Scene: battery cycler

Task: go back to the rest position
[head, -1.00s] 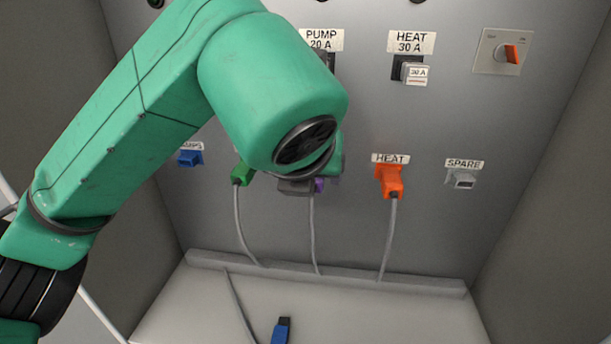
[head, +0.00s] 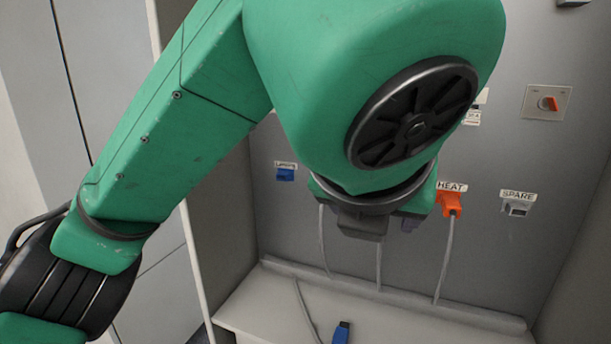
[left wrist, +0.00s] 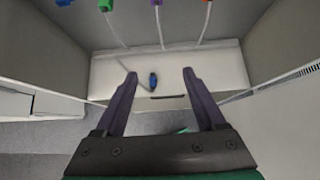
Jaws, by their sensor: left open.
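My left arm fills the middle of the head view, with its gripper mount below the wrist and the fingers mostly hidden there. In the left wrist view my left gripper (left wrist: 158,82) is open and empty, its two dark fingers apart. Beyond them a blue plug (left wrist: 153,82) lies on the white shelf; it also shows in the head view (head: 342,333), at the bottom. The gripper is clear of the panel and the plugs. My right gripper is in neither view.
The grey panel carries an orange plug (head: 451,202) under the HEAT label, a blue socket (head: 286,174) at left and a grey SPARE socket (head: 516,208). Cables hang to the shelf (head: 262,312). A switch (head: 547,102) sits upper right. Cabinet side walls flank the shelf.

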